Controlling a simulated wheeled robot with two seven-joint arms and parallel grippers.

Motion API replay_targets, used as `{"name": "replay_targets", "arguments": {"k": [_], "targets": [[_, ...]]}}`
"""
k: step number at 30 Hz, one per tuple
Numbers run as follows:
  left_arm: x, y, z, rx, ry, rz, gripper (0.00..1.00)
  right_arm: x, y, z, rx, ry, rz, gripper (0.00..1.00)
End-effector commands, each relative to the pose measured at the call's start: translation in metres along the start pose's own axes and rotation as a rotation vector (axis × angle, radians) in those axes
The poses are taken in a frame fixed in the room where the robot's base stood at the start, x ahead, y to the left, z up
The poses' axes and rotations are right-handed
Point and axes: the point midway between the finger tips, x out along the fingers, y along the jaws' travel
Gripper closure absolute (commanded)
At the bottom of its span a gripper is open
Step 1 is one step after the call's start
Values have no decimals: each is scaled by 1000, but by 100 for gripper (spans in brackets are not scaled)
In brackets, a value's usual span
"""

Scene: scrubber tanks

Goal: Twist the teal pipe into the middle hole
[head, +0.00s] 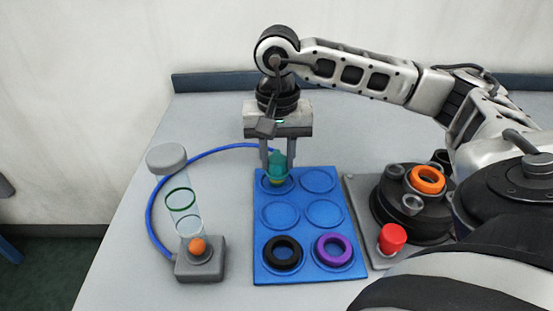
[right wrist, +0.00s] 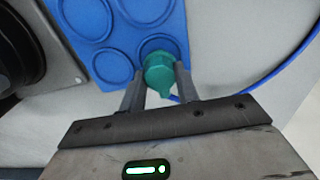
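The teal pipe (head: 278,163) is a short faceted piece with a pointed end, upright at the far left recess of the blue tray (head: 292,190). I cannot tell whether its lower end still touches the tray. My right gripper (head: 278,160) points down with a finger against each side of the pipe. In the right wrist view the pipe (right wrist: 160,70) is between the fingertips (right wrist: 160,80). Right of the tray is a dark round base (head: 385,212) with grey sockets and an orange ring (head: 428,180) on it; the arm partly hides it. My left gripper is not seen.
The tray also holds a black ring (head: 282,253) and a purple ring (head: 333,250); its other recesses are empty. A red cap (head: 392,238) stands at the base's front. A clear tube (head: 182,200) on a grey box with an orange knob stands left, with a blue hose (head: 152,215).

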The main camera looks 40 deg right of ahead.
Motion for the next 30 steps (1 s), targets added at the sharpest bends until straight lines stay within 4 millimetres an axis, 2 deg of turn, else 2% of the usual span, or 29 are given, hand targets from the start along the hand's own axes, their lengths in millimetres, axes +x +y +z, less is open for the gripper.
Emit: {"name": "replay_targets", "arguments": {"k": [8,30], "targets": [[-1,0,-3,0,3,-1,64,-3,0,0,0,0,-1,96],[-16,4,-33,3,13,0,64,-48,0,0,0,0,-1,96]]}}
